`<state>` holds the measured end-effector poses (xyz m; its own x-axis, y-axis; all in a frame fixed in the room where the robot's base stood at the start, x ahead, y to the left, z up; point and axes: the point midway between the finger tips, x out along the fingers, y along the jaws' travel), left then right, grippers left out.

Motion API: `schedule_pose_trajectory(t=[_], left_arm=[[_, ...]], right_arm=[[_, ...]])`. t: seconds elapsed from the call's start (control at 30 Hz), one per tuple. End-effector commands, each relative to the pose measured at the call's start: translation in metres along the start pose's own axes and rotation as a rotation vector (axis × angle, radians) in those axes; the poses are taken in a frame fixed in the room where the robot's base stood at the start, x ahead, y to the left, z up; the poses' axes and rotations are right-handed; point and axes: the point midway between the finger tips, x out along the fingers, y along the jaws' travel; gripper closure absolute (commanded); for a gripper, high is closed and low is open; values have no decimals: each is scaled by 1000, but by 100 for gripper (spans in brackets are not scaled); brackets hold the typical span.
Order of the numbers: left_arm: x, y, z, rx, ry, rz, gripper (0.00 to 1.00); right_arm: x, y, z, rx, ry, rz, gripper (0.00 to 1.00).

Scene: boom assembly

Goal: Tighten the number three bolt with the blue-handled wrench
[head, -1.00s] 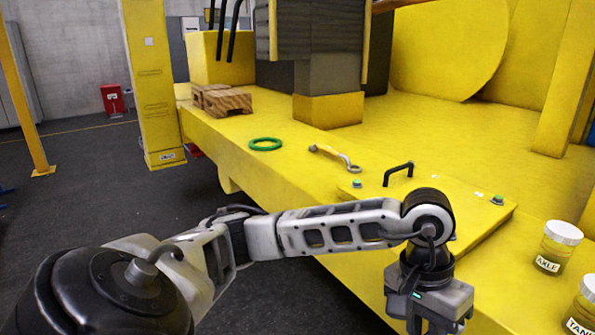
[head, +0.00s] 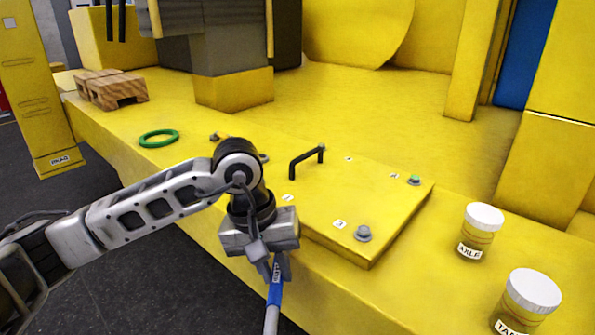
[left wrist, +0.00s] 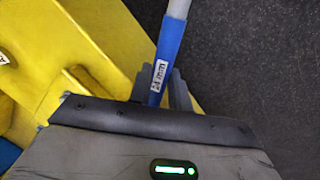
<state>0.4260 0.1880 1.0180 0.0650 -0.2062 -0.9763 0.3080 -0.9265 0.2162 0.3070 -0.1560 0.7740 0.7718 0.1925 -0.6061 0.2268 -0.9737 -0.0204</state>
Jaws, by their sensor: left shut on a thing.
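My left gripper (head: 277,267) is shut on the blue handle of a wrench (head: 275,286), in front of the yellow deck's front edge. The grey shaft runs down out of the head view, and the wrench's working end is out of sight. In the left wrist view the blue handle (left wrist: 168,48) carries a "24 mm" label and sits between the fingers (left wrist: 164,90). The number three bolt (head: 363,233) is grey and stands at the near corner of the raised yellow plate, beside a "3" label (head: 340,224). The wrench is apart from it. My right gripper is not in view.
A black handle (head: 307,160) rises from the plate (head: 335,190). A green-marked bolt (head: 414,180) stands at its right corner. Two jars (head: 480,232) (head: 527,300) stand at right. A green ring (head: 159,138) and wooden block (head: 112,90) lie at left.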

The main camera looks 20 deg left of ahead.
Motion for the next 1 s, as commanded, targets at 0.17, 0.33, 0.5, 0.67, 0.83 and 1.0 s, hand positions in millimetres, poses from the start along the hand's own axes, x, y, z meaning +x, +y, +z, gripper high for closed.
schedule_pose_trajectory(t=[0.17,0.33,0.5,0.67,0.83,1.0], left_arm=[[-23,21,-42,-493,123,5,100],[-51,34,-78,-983,228,5,100],[-78,40,-103,-1359,306,4,100],[-91,42,-113,-1538,341,1,100],[-89,41,-114,-1571,346,-1,100],[-78,38,-114,-1569,345,-1,100]], right_arm=[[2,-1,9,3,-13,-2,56],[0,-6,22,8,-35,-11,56],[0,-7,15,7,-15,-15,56],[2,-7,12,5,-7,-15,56],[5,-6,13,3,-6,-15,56],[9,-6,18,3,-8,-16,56]])
